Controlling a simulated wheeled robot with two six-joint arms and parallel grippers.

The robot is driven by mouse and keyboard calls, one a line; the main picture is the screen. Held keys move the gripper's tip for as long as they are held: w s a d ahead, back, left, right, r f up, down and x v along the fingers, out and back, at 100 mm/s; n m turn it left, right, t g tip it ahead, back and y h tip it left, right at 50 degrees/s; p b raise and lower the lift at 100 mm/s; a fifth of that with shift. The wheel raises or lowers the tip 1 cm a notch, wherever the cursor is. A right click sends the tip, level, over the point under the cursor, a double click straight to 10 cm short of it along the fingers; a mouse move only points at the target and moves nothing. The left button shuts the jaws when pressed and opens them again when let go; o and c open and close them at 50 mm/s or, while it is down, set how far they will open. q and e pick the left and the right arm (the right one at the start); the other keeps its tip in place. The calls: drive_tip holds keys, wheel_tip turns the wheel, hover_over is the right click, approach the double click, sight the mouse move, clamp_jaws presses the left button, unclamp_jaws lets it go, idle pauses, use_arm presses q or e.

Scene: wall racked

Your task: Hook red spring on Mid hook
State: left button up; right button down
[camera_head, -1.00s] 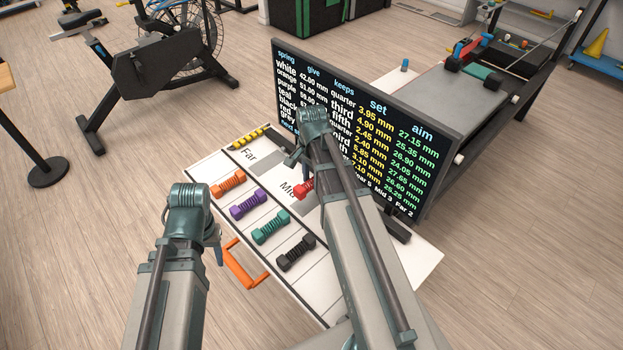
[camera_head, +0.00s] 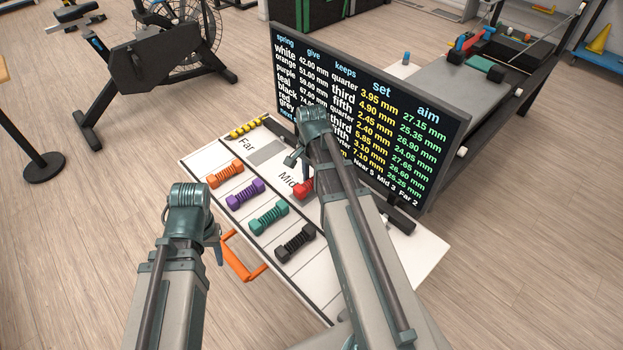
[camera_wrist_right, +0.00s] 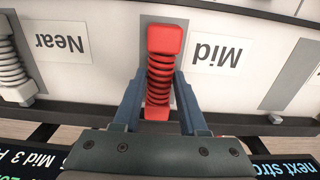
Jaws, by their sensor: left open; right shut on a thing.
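The red spring (camera_head: 303,189) with blocky red ends is at the Mid label (camera_head: 288,180), mostly hidden behind my right arm in the head view. In the right wrist view the red spring (camera_wrist_right: 160,75) lies over the grey strip beside the Mid label (camera_wrist_right: 218,51). My right gripper (camera_wrist_right: 158,92) is shut on its coils, one finger on each side. The Mid hook is hidden, so I cannot tell whether the spring touches it. My left gripper (camera_head: 217,250) is open and empty, beside the panel's left edge; its fingers are partly hidden.
Orange (camera_head: 225,174), purple (camera_head: 245,193), teal (camera_head: 268,217) and black (camera_head: 295,243) springs lie in a row on the white panel. A white spring (camera_wrist_right: 10,60) is by the Near label (camera_wrist_right: 60,42). The lettered board (camera_head: 400,120) stands behind. An orange handle (camera_head: 240,262) sticks out left.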

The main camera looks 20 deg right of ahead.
sight(312, 180)
drive_tip(key=shift+f+b, duration=0.65)
drive_tip(key=shift+b, duration=0.05)
drive_tip(key=shift+c, duration=1.8)
unclamp_jaws()
drive_tip(key=shift+r, duration=0.15)
wheel_tip(312, 180, up, 10)
drive_tip(key=p, duration=1)
